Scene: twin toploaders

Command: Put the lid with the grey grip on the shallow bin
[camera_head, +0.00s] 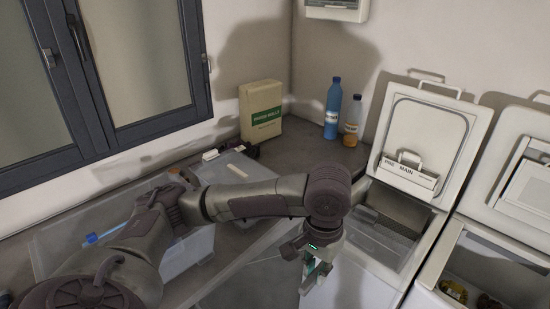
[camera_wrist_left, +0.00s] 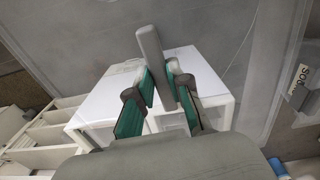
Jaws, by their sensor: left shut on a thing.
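My left gripper (camera_head: 315,272) hangs low in front of the open freezer chest, beyond the counter edge. In the left wrist view its green-padded fingers (camera_wrist_left: 160,100) are shut on an upright grey grip (camera_wrist_left: 150,52). The lid that bears this grip is hard to make out; it seems clear, and its outline is unclear. A clear bin (camera_head: 195,248) stands on the counter, partly behind my left arm. Another clear container shape (camera_head: 60,240) extends to its left, with a blue bar (camera_head: 105,233) at it. I cannot tell which is the shallow bin. My right gripper is out of view.
A beige box (camera_head: 261,110), a blue bottle (camera_head: 333,108) and an orange-brown bottle (camera_head: 353,121) stand at the back. Two chests with raised lids are at the right, the nearer labelled chest (camera_head: 385,235) open. Some counter (camera_head: 305,160) is bare behind my arm.

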